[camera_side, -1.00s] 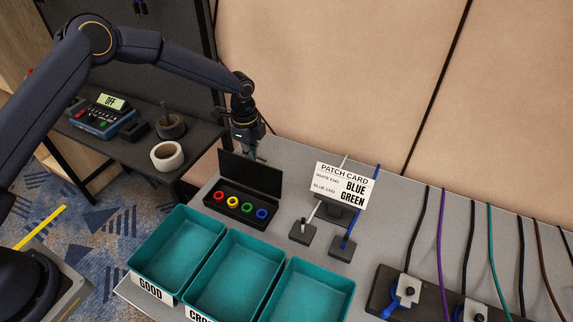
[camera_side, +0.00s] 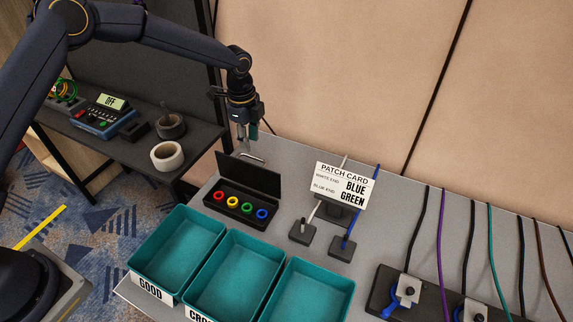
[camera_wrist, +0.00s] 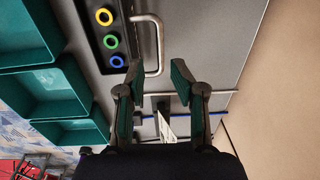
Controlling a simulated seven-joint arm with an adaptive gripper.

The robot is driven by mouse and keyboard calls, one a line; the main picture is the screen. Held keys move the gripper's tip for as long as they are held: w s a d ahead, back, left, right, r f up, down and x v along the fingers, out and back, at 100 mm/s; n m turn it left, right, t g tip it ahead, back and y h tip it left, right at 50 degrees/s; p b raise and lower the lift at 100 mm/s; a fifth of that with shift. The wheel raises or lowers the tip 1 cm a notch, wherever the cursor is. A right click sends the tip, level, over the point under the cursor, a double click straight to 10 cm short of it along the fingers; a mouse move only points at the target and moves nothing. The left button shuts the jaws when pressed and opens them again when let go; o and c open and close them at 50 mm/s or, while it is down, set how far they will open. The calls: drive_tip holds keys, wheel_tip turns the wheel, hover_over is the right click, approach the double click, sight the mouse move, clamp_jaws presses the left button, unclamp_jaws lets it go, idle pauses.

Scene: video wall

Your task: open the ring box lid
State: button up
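The black ring box (camera_side: 229,214) stands on the grey table with its lid (camera_side: 247,178) raised at the back. Red, yellow, green and blue rings show inside the box. A metal U-shaped handle (camera_side: 250,157) shows at the lid's top edge. My gripper (camera_side: 245,148) is above and behind the lid, close to the handle; contact cannot be told in the side view. In the wrist view my gripper (camera_wrist: 155,90) has its fingers spread with nothing between them. The handle (camera_wrist: 159,45) lies beyond the fingertips there, beside the box.
Teal bins (camera_side: 137,262) stand in front of the box. A patch card (camera_side: 340,187) and small posts with cables (camera_side: 341,246) are to its right.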

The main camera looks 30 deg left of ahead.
wheel_tip(320, 180, up, 6)
drive_tip(key=shift+s, duration=0.2)
